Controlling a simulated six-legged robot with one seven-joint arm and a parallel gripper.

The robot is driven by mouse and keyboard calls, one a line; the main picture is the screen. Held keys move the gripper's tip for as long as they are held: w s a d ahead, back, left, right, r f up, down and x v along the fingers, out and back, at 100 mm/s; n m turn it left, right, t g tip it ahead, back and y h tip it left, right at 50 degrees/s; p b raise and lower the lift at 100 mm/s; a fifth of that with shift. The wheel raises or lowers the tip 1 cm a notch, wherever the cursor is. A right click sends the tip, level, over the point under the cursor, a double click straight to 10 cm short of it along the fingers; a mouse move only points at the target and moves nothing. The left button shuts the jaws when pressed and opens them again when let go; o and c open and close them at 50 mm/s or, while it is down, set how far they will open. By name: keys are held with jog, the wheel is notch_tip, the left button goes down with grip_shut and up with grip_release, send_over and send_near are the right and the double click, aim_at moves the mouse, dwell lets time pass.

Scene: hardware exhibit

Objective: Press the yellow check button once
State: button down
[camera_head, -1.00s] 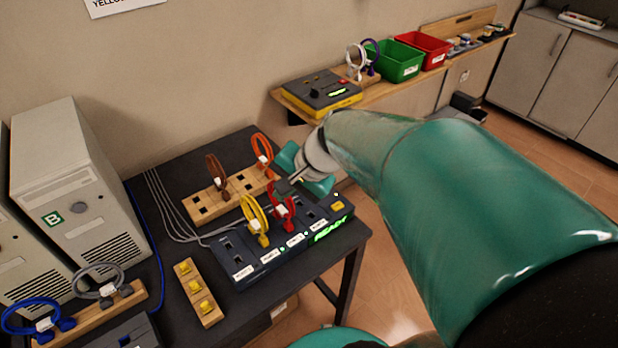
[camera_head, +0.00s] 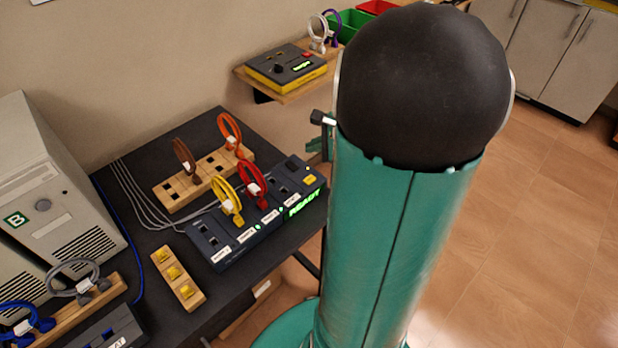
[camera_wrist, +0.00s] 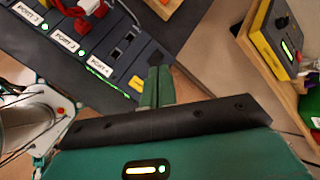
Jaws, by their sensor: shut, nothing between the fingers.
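The yellow check button (camera_head: 309,179) sits at the right end of the dark port panel (camera_head: 215,258) on the black table. In the wrist view the yellow button (camera_wrist: 137,82) shows just left of my fingers, beside the port labels. My gripper (camera_wrist: 160,72) is shut and empty, its green fingers pointing over the panel's end near the button. I cannot tell whether the fingertips touch the panel. In the head view my arm hides most of the gripper. Yellow and red cables stand plugged in the panel, and its green display is lit.
A wooden cable rack (camera_head: 177,198) stands behind the panel, and a wooden block with yellow pieces (camera_head: 192,300) lies in front. A yellow-black box (camera_head: 290,70) is on the wall shelf. A white computer tower (camera_head: 70,180) is at left. Open floor lies to the right.

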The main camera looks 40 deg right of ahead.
aim_at(314, 180)
jog(key=shift+f, duration=0.1)
jog(key=shift+f, duration=4.35)
jog(key=shift+f, duration=0.4)
jog(key=shift+f, duration=0.4)
jog(key=shift+r, duration=0.85)
jog(key=shift+r, duration=2.5)
